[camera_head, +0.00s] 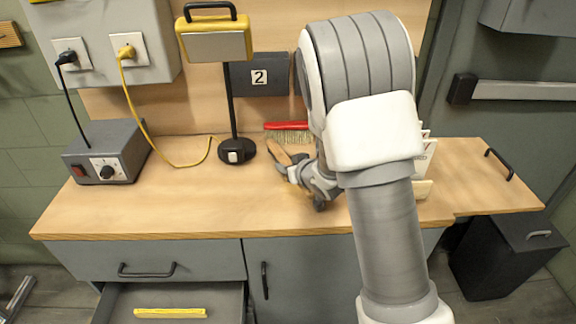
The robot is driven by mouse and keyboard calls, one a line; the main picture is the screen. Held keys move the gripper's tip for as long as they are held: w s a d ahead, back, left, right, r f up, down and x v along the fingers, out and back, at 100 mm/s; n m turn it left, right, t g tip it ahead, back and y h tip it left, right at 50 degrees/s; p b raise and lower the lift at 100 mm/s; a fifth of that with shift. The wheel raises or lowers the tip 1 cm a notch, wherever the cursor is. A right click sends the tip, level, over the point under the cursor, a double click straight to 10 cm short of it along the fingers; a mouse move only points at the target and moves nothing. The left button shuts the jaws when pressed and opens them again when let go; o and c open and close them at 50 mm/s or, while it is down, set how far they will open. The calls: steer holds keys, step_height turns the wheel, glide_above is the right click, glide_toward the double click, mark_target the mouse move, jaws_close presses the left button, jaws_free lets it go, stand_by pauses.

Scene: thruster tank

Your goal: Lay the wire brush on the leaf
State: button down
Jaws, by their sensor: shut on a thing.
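My gripper (294,172) is low over the middle of the bench, partly hidden by my own arm. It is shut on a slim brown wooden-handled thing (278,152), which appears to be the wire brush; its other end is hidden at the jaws. The handle points up and to the left, tilted. The leaf (492,188) is the flat wooden flap at the bench's right end, level with the top, with a black handle. Its visible surface is bare. The gripper is well to the left of it.
A red-backed brush (287,126) is at the back. A black-stemmed lamp (235,150) and a grey power box (106,152) stand left. White cards (424,160) stand behind my arm. An open drawer (215,302) holds a yellow bar (170,313).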

steer(key=c, duration=0.5)
jaws_free()
